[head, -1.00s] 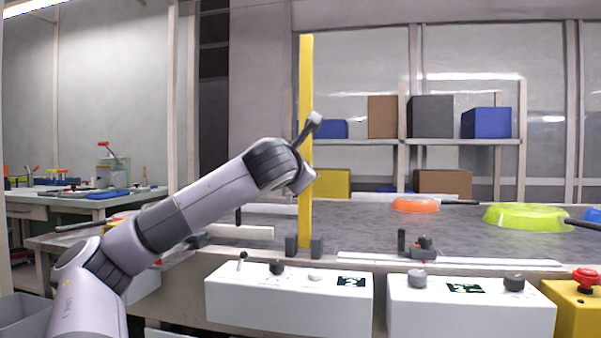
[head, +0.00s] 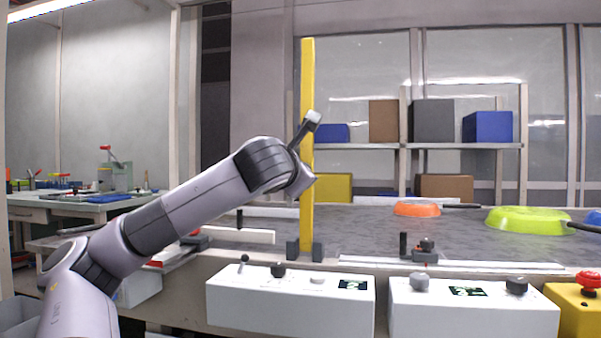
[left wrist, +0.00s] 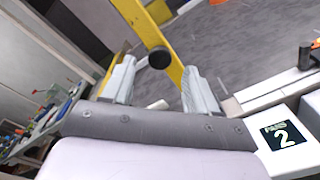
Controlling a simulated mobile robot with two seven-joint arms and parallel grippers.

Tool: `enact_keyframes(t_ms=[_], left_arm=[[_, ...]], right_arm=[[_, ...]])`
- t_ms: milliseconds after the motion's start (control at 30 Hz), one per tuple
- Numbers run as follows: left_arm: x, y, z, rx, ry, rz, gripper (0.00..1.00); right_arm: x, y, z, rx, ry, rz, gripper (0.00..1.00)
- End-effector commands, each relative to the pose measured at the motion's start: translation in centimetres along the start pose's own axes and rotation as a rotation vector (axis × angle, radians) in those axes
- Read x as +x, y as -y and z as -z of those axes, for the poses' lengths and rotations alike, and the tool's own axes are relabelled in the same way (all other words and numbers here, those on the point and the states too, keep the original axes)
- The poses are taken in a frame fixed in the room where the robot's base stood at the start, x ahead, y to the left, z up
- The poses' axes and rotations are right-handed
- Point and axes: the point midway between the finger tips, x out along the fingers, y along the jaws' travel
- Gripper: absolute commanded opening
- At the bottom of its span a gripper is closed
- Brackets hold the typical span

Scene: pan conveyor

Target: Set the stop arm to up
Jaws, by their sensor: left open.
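The stop arm is a tall yellow bar (head: 307,90), standing upright between two dark brackets at the conveyor's near edge. In the left wrist view the yellow bar (left wrist: 182,75) runs diagonally past my left gripper (left wrist: 158,88), whose two pale fingers are apart. A round black knob (left wrist: 159,57) shows against the bar, just beyond the fingertips. The fingers look close to the bar, but I cannot tell whether they touch it. In the head view my left arm's wrist overlaps the bar's middle; a grey piece with a pale end (head: 312,118) crosses the bar. My right gripper is out of view.
Two white control boxes (head: 235,300) (head: 410,310) with knobs stand in front. An orange pan (head: 417,209) and a lime pan (head: 525,221) lie on the grey conveyor (head: 370,235). A red button on a yellow box (head: 578,312) is at the right.

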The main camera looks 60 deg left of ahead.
Motion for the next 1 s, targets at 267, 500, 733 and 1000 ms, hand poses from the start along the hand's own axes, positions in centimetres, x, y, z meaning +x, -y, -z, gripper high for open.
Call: enact_keyframes(t_ms=[267,500,733,1000], left_arm=[[-3.5,-0.1,0.0,0.000,0.000,-0.001,0.59],[-3.9,0.0,0.0,-0.001,-0.001,0.001,0.59],[-3.9,0.0,0.0,-0.001,-0.001,0.000,0.59],[-3.8,0.0,0.0,0.000,-0.001,0.000,0.59]], right_arm=[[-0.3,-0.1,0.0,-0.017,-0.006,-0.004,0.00],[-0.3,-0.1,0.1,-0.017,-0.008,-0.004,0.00],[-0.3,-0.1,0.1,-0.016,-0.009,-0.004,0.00],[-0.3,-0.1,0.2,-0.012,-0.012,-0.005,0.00]])
